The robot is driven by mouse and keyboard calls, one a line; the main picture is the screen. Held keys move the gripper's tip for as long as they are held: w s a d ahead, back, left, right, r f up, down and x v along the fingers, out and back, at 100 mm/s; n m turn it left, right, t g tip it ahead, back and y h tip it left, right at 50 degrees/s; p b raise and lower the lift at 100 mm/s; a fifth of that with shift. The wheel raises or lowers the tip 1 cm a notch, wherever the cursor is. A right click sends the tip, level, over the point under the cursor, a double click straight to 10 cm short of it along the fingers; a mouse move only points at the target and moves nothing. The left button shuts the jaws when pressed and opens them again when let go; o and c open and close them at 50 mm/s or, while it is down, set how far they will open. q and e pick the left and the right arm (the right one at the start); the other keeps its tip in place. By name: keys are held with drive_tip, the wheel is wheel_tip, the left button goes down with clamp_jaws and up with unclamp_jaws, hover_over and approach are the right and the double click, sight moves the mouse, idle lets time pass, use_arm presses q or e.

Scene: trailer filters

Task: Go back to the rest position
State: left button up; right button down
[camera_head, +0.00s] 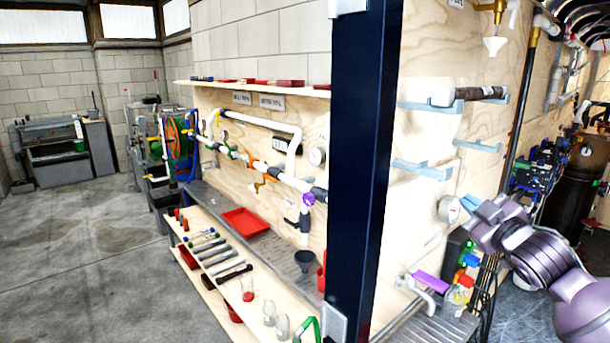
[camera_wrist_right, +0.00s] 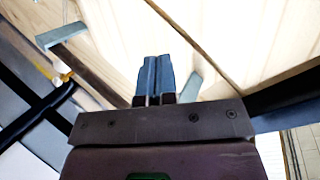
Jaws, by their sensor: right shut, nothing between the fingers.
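My right gripper (camera_head: 470,204) is in the lower right of the head view, at the end of my purple-grey arm, in front of the plywood wall. Its blue-grey fingers (camera_wrist_right: 155,78) are together in the right wrist view, with nothing between them. In the head view the fingertips are just right of a round white gauge (camera_head: 449,209); I cannot tell whether they touch it. My left gripper is not in view.
A dark post (camera_head: 362,150) stands in the middle. Pale blue brackets (camera_head: 424,169) stick out from the plywood, the upper pair holding a filter tube (camera_head: 468,95). Spray bottles (camera_head: 458,294) stand below my arm. A tool shelf (camera_head: 225,255) is left of the post. Open floor (camera_head: 80,250) lies left.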

drive_tip(key=s+a+f+m+g+h, duration=0.15)
drive_tip(key=s+f, duration=0.25)
drive_tip(key=f, duration=0.5)
drive_tip(key=s+a+f+m+g, duration=0.1)
drive_tip(key=s+f+m, duration=0.1)
drive_tip(key=s+f, duration=0.5)
drive_tip(key=s+a+f+m+g+h, duration=0.1)
drive_tip(key=s+f+m, duration=0.1)
drive_tip(key=f, duration=1)
drive_tip(key=s+a+f+m+g+h+b, duration=0.1)
drive_tip(key=s+a+f+m+g, duration=0.1)
drive_tip(key=s+f, duration=1.4)
drive_tip(key=s+m+g, duration=0.1)
drive_tip(key=s+m, duration=0.1)
drive_tip(key=s, duration=0.1)
drive_tip(key=shift+s+g+h+b, duration=0.15)
drive_tip(key=shift+g+h+b, duration=0.2)
drive_tip(key=shift+d+m, duration=0.15)
drive_tip(key=shift+m, duration=0.1)
